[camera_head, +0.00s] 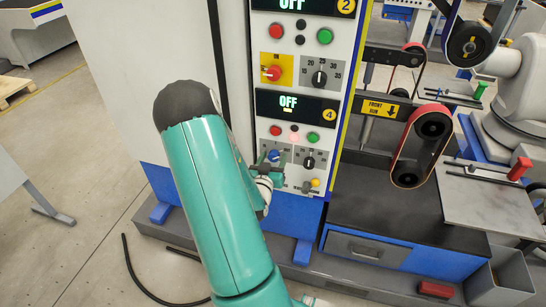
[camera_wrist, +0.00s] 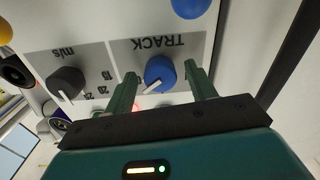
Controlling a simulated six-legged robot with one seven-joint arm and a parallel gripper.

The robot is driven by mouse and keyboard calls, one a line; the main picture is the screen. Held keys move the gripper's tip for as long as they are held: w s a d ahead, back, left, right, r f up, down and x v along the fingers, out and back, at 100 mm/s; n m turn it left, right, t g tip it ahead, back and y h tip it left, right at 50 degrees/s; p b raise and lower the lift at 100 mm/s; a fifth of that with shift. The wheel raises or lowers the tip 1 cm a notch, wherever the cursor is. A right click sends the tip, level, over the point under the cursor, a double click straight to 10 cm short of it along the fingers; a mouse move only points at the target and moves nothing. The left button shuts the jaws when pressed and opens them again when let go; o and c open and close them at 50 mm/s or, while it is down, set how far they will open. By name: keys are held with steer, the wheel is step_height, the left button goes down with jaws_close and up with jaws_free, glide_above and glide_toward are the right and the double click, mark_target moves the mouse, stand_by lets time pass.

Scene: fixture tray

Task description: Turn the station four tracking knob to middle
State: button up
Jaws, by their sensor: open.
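The station four tracking knob (camera_wrist: 160,74) is blue with a white pointer line, on a grey plate marked TRACK, seen upside down in the wrist view. Its pointer slants to the lower left there. The knob also shows small in the head view (camera_head: 274,156), below the station four display (camera_head: 292,104). My gripper (camera_wrist: 161,73) is open, with one green finger on each side of the knob. Gaps show between the fingers and the knob; I see no contact. In the head view my gripper (camera_head: 272,168) is at the lower panel, partly hidden by my arm.
A black speed knob (camera_wrist: 66,82) is beside the tracking knob; it also shows in the head view (camera_head: 309,162). Red (camera_head: 276,130) and green (camera_head: 313,137) buttons sit above. A blue round part (camera_wrist: 190,6) and a yellow one (camera_wrist: 5,32) lie at the wrist view's edges.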

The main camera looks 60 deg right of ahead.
steer(key=shift+w+d+f, duration=0.1)
steer(key=shift+d, duration=0.15)
steer(key=shift+a, duration=0.1)
steer(key=shift+c, duration=0.3)
steer(key=c, duration=0.9)
steer(key=shift+c, duration=0.2)
steer(key=shift+n, duration=0.5)
steer(key=n, duration=0.4)
steer(key=shift+n, duration=0.3)
steer(key=n, duration=0.5)
